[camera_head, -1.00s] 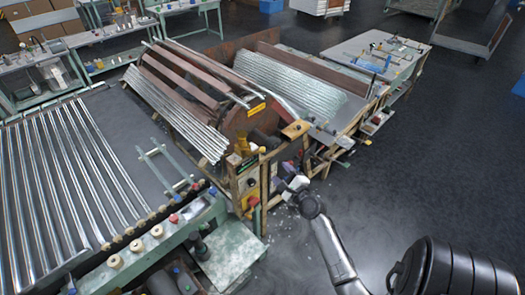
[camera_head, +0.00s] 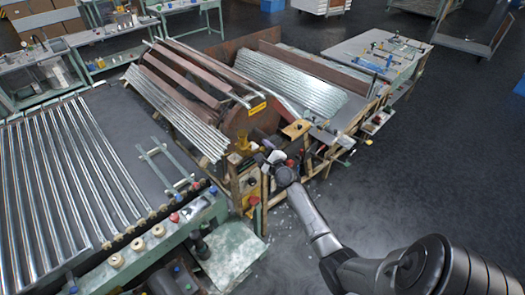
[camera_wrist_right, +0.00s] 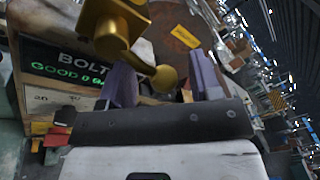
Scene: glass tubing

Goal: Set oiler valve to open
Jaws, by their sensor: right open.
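The oiler valve appears to be the brass fitting (camera_wrist_right: 112,28) at the top of the right wrist view, with a rounded brass lever end (camera_wrist_right: 164,77) reaching down. In the head view the brass part (camera_head: 242,146) sits on the front corner of the wooden machine frame. My right gripper (camera_wrist_right: 166,84) is open, with one finger on each side of the lever end. I cannot tell whether either finger touches it. In the head view my right gripper (camera_head: 266,157) is at the brass part's right, small and partly lost against the machine. My left gripper is not in view.
A dark panel (camera_wrist_right: 62,68) with green lettering is left of the fingers. A yellow label (camera_wrist_right: 186,37) is on the brown plate behind. Metal tubes (camera_head: 175,112) lie on the machine. A green roller bench (camera_head: 150,245) stands at left. The dark floor at right is open.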

